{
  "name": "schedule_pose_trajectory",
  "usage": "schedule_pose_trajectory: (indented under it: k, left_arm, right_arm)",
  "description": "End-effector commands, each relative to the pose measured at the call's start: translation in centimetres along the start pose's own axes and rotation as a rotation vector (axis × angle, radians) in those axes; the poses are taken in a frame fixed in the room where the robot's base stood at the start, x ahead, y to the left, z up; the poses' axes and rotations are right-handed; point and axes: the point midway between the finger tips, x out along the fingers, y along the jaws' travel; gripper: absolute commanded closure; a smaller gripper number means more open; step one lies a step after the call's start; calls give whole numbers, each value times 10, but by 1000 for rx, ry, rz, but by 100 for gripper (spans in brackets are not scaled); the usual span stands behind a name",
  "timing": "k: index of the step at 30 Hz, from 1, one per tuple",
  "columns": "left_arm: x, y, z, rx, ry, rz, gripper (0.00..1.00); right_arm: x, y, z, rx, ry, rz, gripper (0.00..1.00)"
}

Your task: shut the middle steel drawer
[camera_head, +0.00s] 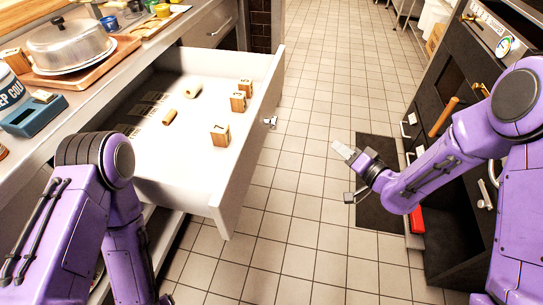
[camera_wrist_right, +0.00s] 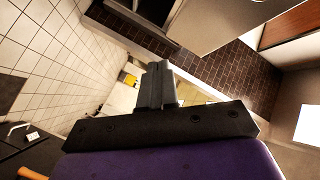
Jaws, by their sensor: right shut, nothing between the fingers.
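A steel drawer (camera_head: 248,160) stands pulled far out from the counter on the left in the head view. Its front panel faces right and carries a small handle (camera_head: 270,122). Several small wooden blocks and two cork-like pieces (camera_head: 193,90) lie inside. My right gripper (camera_head: 345,152) is to the right of the drawer front, over the floor, apart from the handle. Its fingers are together and empty, and they also show in the right wrist view (camera_wrist_right: 158,85). My left arm covers the near left part of the drawer; its gripper does not show.
The counter (camera_head: 150,45) holds a domed lid on a board, a blue box (camera_head: 33,115) and small cups. A dark cabinet (camera_head: 455,215) with handles stands at the right. A dark mat (camera_head: 385,205) lies before it. The tiled aisle (camera_head: 325,90) between is clear.

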Motion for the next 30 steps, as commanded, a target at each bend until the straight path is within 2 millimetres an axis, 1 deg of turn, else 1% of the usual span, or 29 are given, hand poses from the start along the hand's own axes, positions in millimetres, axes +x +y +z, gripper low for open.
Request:
schedule_pose_trajectory:
  k: [1, 3, 5, 6, 9, 11, 13, 17, 20, 30]
  left_arm:
    - [19, 2, 8, 0, 0, 0, 28]
    - [26, 2, 11, 0, 0, 0, 28]
    - [26, 2, 11, 0, 0, 0, 28]
    - [24, 2, 10, 0, 0, 0, 28]
    - [22, 2, 9, 0, 0, 0, 28]
    - [22, 2, 9, 0, 0, 0, 28]
    - [22, 2, 9, 0, 0, 0, 28]
    - [22, 2, 9, 0, 0, 0, 28]
    - [24, 2, 10, 0, 0, 0, 28]
    - [27, 2, 11, 0, 0, 0, 28]
  right_arm:
    - [11, -14, -4, 33, -41, -141, 100]
    - [12, -46, -8, 107, -164, -309, 100]
    - [6, -65, -6, 183, -302, -401, 100]
    - [0, -74, -2, 241, -399, -434, 100]
    - [-16, -87, 14, 398, -623, -450, 100]
    - [-22, -90, 20, 488, -697, -435, 100]
    - [-23, -92, 20, 558, -714, -420, 100]
    - [-16, -97, 26, 581, -721, -411, 100]
    - [-4, -106, 35, 579, -722, -411, 100]
    - [47, -145, 72, 578, -720, -410, 100]
